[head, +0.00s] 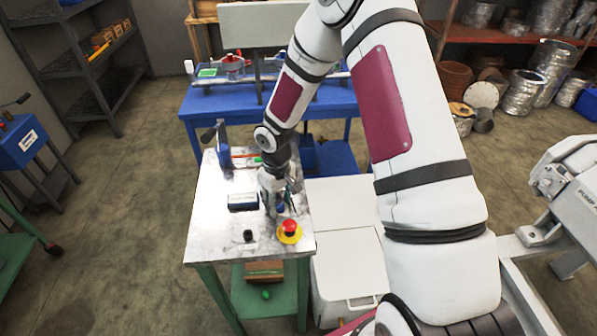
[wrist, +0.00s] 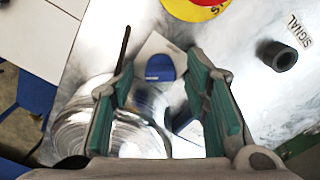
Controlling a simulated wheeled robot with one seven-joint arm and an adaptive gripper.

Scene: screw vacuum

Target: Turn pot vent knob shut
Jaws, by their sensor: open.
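A small blue knob (wrist: 160,68) sits on a pale plate in the wrist view, in line with the gap between my fingertips. It looks like the vent knob. Beside it, at the lower left, a shiny round metal or glass pot (wrist: 95,135) is partly hidden by my left finger. My gripper (wrist: 161,62) is open, its teal-padded fingers on either side of the knob as seen from above. I cannot tell whether they touch it. In the head view my gripper (head: 279,206) is low over the metal-topped bench and hides most of the pot.
A red emergency button on a yellow base (head: 289,231) stands close in front of my gripper. A blue device with a handle (head: 222,148) is at the bench's back left.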

